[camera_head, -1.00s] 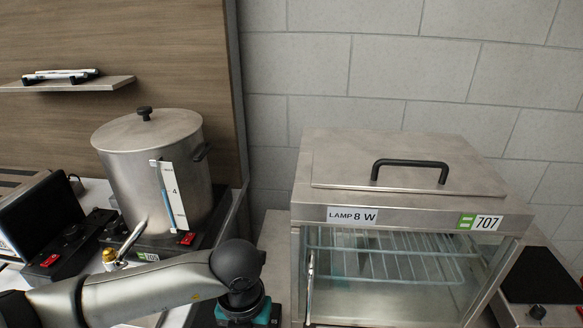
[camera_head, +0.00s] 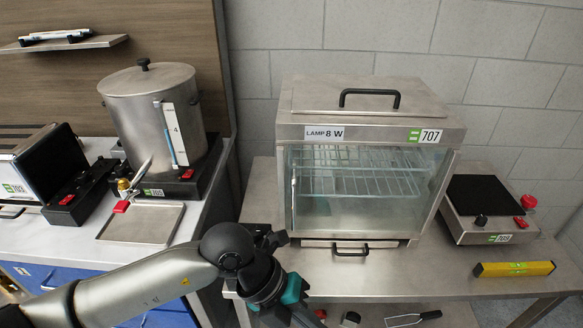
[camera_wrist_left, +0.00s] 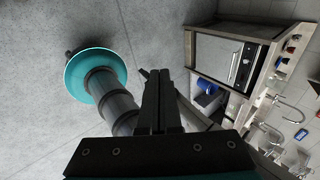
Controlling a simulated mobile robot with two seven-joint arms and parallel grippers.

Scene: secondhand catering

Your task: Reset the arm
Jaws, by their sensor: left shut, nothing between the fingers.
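My left arm (camera_head: 150,285) comes in from the lower left of the head view, with its dark wrist and teal ring low in front of the warming cabinet. My left gripper shows in the left wrist view (camera_wrist_left: 158,76), its two black fingers shut together with nothing between them. It points over open grey floor and touches nothing that I can see. My right gripper is in neither view.
A glass-fronted cabinet (camera_head: 365,115) labelled 707 stands on a steel table, with a hot plate (camera_head: 486,205) and yellow level (camera_head: 514,269) at its right. A large pot (camera_head: 155,115) and a tray (camera_head: 143,223) are at the left. An oven (camera_wrist_left: 228,58) shows in the wrist view.

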